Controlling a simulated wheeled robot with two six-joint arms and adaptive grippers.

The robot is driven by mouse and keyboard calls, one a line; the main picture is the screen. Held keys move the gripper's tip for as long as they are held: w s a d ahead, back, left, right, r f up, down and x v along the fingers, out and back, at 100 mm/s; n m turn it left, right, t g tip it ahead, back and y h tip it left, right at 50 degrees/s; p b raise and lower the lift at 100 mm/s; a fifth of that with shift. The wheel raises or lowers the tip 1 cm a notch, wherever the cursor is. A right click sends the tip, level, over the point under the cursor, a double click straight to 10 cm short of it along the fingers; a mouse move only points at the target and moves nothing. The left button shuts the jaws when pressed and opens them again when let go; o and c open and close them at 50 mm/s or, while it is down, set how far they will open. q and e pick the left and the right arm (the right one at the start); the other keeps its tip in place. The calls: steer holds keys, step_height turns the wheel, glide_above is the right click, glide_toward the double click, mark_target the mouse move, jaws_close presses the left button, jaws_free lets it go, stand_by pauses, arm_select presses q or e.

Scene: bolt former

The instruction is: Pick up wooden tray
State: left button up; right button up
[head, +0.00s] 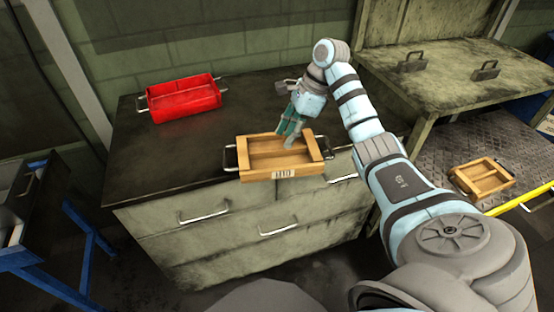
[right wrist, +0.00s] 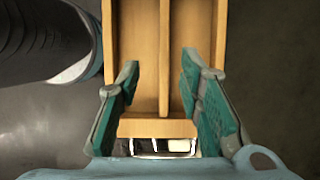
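A wooden tray (head: 256,175) with metal handles at its ends and a label on its front sits near the front edge of the dark cabinet top. My right gripper (head: 290,134) is over the right part of this tray, pointing down. In the right wrist view the gripper (right wrist: 160,64) is open. Its two teal fingers are apart, with the tray's end wall (right wrist: 155,128), middle divider and metal handle (right wrist: 160,146) showing between them. Nothing is held. I cannot tell whether the fingers touch the tray. My left gripper is not in view.
A red tray (head: 185,99) stands at the cabinet's back left. A second wooden tray (head: 482,177) lies on a patterned metal surface at the right. A worn bench (head: 470,95) with two handles stands behind. The cabinet top is clear left of the wooden tray.

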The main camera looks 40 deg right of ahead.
mark_target(278, 149)
steer(key=x, duration=0.5)
steer(key=shift+w+f, duration=0.1)
steer(key=shift+w, duration=0.2)
jaws_close()
